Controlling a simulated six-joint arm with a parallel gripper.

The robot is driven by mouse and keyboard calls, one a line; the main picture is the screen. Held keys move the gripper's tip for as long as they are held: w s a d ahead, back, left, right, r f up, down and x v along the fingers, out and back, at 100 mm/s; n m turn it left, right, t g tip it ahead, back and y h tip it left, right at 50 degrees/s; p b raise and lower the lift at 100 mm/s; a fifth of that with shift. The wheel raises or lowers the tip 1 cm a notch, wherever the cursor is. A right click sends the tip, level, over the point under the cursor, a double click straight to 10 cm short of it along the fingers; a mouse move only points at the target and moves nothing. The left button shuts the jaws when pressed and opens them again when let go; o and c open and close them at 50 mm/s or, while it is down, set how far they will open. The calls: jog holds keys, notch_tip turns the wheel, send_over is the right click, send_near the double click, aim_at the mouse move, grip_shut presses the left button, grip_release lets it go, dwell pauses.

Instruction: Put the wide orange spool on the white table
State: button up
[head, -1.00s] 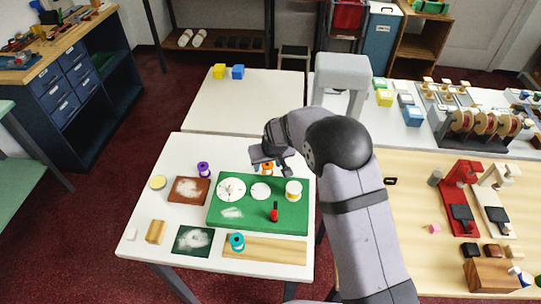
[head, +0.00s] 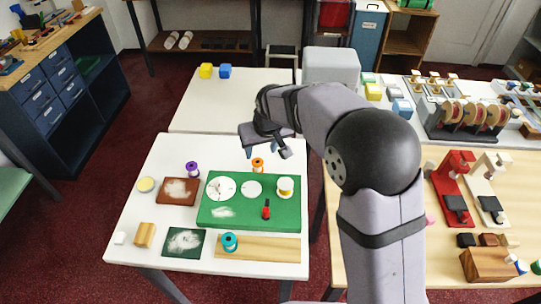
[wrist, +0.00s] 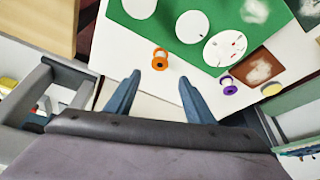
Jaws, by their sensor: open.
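The wide orange spool (head: 257,164) stands on the white table (head: 140,220), just behind the back edge of the green mat. In the wrist view the orange spool (wrist: 160,64) sits on the white surface, close to the mat's edge and beyond my fingertips. My gripper (head: 266,152) is open and empty, above the back edge of the table. In the wrist view its two blue fingers (wrist: 158,80) are apart, with nothing between them, and do not touch the spool.
The green mat (head: 237,218) holds white discs, a red item and a white-and-yellow spool. A purple spool (head: 192,169) stands to the left and a teal spool (head: 229,242) at the front. Another pale table (head: 262,100) lies behind, with yellow and blue blocks.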

jog(key=shift+m+g+h, duration=0.4)
jog(key=shift+m+g, duration=0.1)
jog(key=shift+m, duration=0.2)
jog(key=s+d, duration=0.1)
jog(key=d, duration=0.1)
jog(key=s+d, duration=0.2)
jog(key=d, duration=0.1)
jog(key=s+d, duration=0.2)
jog(key=shift+s+d+f, duration=0.1)
jog(key=shift+d+f, duration=0.25)
jog(key=shift+d, duration=0.05)
jog(key=s+d+f+m+g, duration=0.1)
jog(key=s+d+f, duration=0.1)
jog(key=s+d, duration=0.4)
jog(key=s+d+f+m+g+h, duration=0.1)
jog(key=s+d, duration=0.6)
jog(key=s, duration=0.8)
jog(key=shift+s+d+f+m+g, duration=0.3)
jog(key=shift+f+m+g, duration=0.15)
jog(key=shift+m+g, duration=0.15)
jog(key=shift+a, duration=0.1)
